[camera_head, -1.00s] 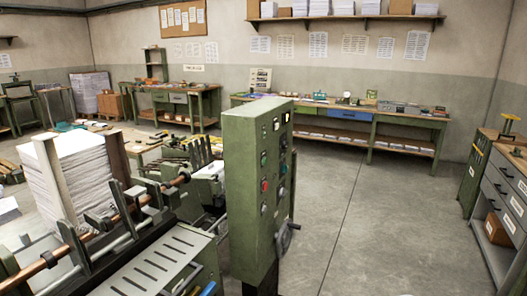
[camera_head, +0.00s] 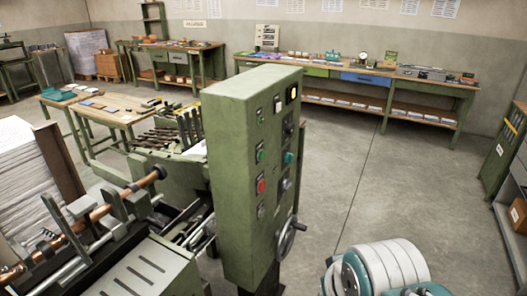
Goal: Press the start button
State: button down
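A green control cabinet (camera_head: 232,175) stands upright near the middle of the head view. Its narrow right face carries several controls. A green button (camera_head: 261,155) sits above a red button (camera_head: 261,186) in its left column. A teal-green knob or button (camera_head: 289,157) is in the right column. Two pale lamps or buttons are near the top. I cannot read which one is marked start. A black handwheel (camera_head: 288,238) is low on the same face. White and teal arm parts, which look like mine, show at the bottom right, apart from the cabinet. My gripper is not in view.
A machine with rollers and a paper stack (camera_head: 22,165) fills the lower left. A wooden table (camera_head: 112,112) stands behind it. The floor (camera_head: 395,200) right of the control cabinet is clear.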

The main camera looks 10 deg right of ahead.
aim_at(262, 156)
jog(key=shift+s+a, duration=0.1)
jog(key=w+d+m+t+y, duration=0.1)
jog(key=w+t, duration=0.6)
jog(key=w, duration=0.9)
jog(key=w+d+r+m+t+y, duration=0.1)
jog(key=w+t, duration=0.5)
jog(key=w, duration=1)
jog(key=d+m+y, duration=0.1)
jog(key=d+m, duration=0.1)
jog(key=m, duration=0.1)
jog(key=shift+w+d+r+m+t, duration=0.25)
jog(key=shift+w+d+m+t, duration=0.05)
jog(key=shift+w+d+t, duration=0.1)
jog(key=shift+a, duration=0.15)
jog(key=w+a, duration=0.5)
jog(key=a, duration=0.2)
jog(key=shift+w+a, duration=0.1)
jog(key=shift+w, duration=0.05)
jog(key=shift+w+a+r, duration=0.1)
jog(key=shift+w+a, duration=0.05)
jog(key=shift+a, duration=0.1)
